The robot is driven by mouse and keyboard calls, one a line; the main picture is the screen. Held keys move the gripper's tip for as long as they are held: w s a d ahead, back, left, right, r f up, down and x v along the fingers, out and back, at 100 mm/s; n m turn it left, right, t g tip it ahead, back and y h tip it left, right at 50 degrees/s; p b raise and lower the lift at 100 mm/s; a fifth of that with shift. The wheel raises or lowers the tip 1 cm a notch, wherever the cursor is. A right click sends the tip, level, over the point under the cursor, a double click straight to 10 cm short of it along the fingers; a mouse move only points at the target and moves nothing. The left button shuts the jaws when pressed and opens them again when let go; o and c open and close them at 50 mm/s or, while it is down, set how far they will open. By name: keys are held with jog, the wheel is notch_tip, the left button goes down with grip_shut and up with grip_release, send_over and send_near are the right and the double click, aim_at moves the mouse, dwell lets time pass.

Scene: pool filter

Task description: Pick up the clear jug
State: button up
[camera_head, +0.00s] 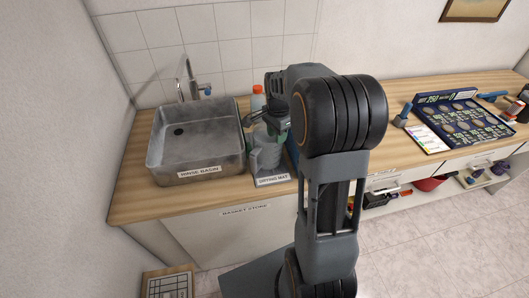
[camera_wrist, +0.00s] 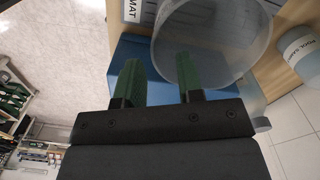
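The clear jug (camera_head: 264,157) stands on the drying mat (camera_head: 272,181), just right of the rinse basin, and looks upright. In the wrist view its round, see-through rim and wall (camera_wrist: 228,48) fill the upper middle. My gripper (camera_head: 274,127) is over the jug's top, pointing down. In the wrist view the two green fingers of my gripper (camera_wrist: 163,75) are apart with a gap between them. The right finger overlaps the jug's near left rim; the left finger is outside it. I cannot tell whether either finger touches the jug. My arm hides part of the mat.
The metal rinse basin (camera_head: 197,143) is close on the left. A bottle with an orange cap (camera_head: 257,99) stands behind the jug. A dark blue tray (camera_head: 460,122) lies on the counter further right.

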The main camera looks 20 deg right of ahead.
jog(key=p, duration=0.1)
send_over(276, 156)
jog(key=shift+f, duration=2.4)
grip_shut()
